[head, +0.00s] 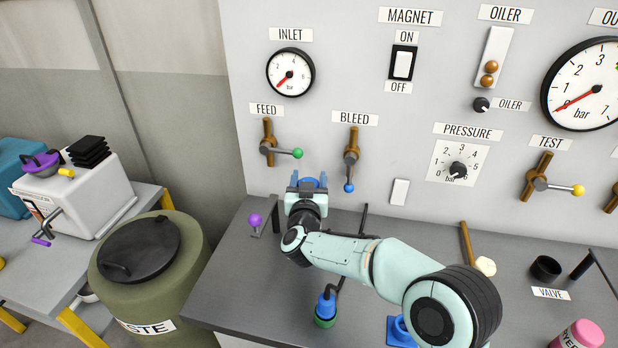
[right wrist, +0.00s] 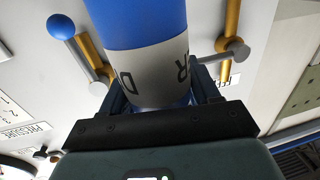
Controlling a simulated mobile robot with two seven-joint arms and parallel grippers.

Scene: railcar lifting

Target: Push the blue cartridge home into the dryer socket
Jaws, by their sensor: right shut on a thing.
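My right gripper (head: 307,190) is shut on the blue cartridge, close in front of the panel below the FEED and BLEED valves. In the head view only a bit of the blue cartridge (head: 310,182) shows between the fingers. In the right wrist view the cartridge (right wrist: 145,25) is a blue cylinder with a pale lettered band, between the jaws (right wrist: 155,95). I cannot make out the dryer socket, nor whether the cartridge touches it. My left gripper is not in view.
A purple-knobbed lever (head: 255,221) stands left of my gripper. A blue and green fitting (head: 325,308) and a blue part (head: 398,333) are on the bench. A pink cylinder (head: 578,336) stands far right. The blue-tipped BLEED handle (head: 349,187) hangs close by.

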